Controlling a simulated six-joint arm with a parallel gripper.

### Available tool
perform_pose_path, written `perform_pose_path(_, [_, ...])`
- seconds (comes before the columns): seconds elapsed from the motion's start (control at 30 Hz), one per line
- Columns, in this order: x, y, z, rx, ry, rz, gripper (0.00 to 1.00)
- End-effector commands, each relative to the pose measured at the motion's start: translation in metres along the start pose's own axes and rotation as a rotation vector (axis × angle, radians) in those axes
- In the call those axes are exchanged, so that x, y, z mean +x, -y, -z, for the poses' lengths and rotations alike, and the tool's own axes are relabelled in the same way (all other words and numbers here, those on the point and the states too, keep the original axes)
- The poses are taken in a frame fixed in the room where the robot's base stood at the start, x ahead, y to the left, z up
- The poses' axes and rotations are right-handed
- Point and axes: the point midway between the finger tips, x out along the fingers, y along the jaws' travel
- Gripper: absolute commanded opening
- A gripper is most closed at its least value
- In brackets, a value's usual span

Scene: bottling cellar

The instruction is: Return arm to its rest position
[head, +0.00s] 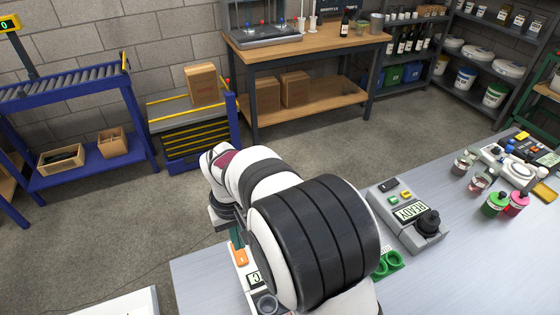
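My arm fills the lower middle of the head view, with white links and a wide black ribbed joint above the near end of the grey bench (445,275). It reaches away from the camera and bends down at its far end, by the bench's left edge. My gripper does not show; my own arm hides that area, so its fingers and anything between them cannot be seen.
On the bench, close right of my arm, stand a grey device with a READY display (408,213) and a green two-ring holder (388,263). An orange-marked device (240,257) is partly hidden by my arm. Jars (495,203) stand further right. The floor (110,235) at left is open.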

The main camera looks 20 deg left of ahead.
Motion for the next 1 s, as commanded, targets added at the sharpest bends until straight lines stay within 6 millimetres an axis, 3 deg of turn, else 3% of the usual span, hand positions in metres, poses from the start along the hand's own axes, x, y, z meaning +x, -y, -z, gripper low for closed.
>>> perform_pose_path(0.07, [-0.012, -0.014, -0.008, 0.049, -0.003, 0.004, 0.00])
perform_pose_path(0.17, [-0.051, -0.062, -0.051, 0.246, -0.004, 0.025, 0.00])
perform_pose_path(0.2, [-0.069, -0.083, -0.082, 0.363, -0.003, 0.038, 0.00])
perform_pose_path(0.27, [-0.091, -0.107, -0.135, 0.552, -0.001, 0.062, 0.00])
perform_pose_path(0.3, [-0.102, -0.117, -0.172, 0.680, -0.001, 0.078, 0.00])
perform_pose_path(0.4, [-0.111, -0.116, -0.250, 0.961, -0.002, 0.120, 0.00])
perform_pose_path(0.5, [-0.105, -0.102, -0.297, 1.151, -0.005, 0.151, 0.00])
perform_pose_path(0.63, [-0.099, -0.090, -0.319, 1.260, -0.005, 0.170, 0.00])
perform_pose_path(1.0, [-0.098, -0.089, -0.321, 1.265, -0.003, 0.172, 0.00])
